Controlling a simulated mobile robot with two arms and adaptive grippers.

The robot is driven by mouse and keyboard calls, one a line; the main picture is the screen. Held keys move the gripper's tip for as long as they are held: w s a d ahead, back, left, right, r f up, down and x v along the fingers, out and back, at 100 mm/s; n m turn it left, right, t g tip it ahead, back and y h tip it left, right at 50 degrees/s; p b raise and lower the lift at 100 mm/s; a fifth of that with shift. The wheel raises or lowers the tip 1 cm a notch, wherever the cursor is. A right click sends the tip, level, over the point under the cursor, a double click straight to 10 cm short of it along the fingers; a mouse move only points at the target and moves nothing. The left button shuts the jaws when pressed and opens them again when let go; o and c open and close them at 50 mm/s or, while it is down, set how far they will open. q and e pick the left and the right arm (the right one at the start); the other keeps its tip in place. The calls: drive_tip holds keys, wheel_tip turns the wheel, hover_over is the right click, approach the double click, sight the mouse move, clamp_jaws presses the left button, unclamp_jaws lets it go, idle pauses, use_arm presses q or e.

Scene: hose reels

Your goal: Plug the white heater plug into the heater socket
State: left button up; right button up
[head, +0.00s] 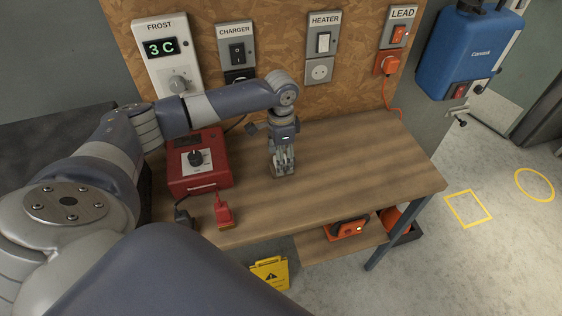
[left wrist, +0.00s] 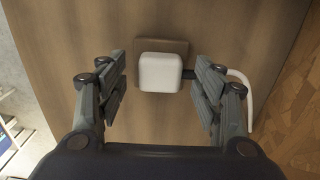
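The white heater plug (left wrist: 160,72) shows in the left wrist view, at a small brown block (left wrist: 176,46) on the wooden workbench. A white cord (left wrist: 243,85) curves beside it. My left gripper (left wrist: 163,90) is open, with one finger on each side of the plug and gaps between. In the head view my left gripper (head: 283,170) points down over the middle of the bench and mostly hides the plug. The heater socket (head: 319,71) is on the back board, under the HEATER switch (head: 324,42), and looks empty. My right gripper is not in view.
On the bench (head: 350,165) are a red box with a dial (head: 199,160) and a red clip (head: 224,211) near the front edge. An orange plug (head: 387,64) with its cord is in the LEAD socket at right. The right part of the bench is clear.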

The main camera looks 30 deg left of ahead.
use_arm(q)
drive_tip(key=c, duration=0.9)
drive_tip(key=shift+r, duration=0.1)
drive_tip(key=shift+r+b, duration=0.3)
drive_tip(key=shift+r, duration=0.25)
wheel_tip(320, 180, up, 2)
drive_tip(key=shift+s+d+r+b, duration=0.1)
drive_tip(key=shift+d+b, duration=0.05)
drive_tip(key=shift+b, duration=0.25)
drive_tip(key=s+d, duration=0.3)
drive_tip(key=s, duration=0.1)
drive_tip(key=s+d+r+b, duration=0.1)
drive_tip(key=s+d, duration=0.2)
drive_tip(key=d, duration=0.1)
drive_tip(key=s+d+b, duration=0.1)
drive_tip(key=s+d, duration=0.2)
drive_tip(key=s, duration=0.1)
drive_tip(key=shift+s+d+r, duration=0.25)
drive_tip(key=shift+s, duration=0.1)
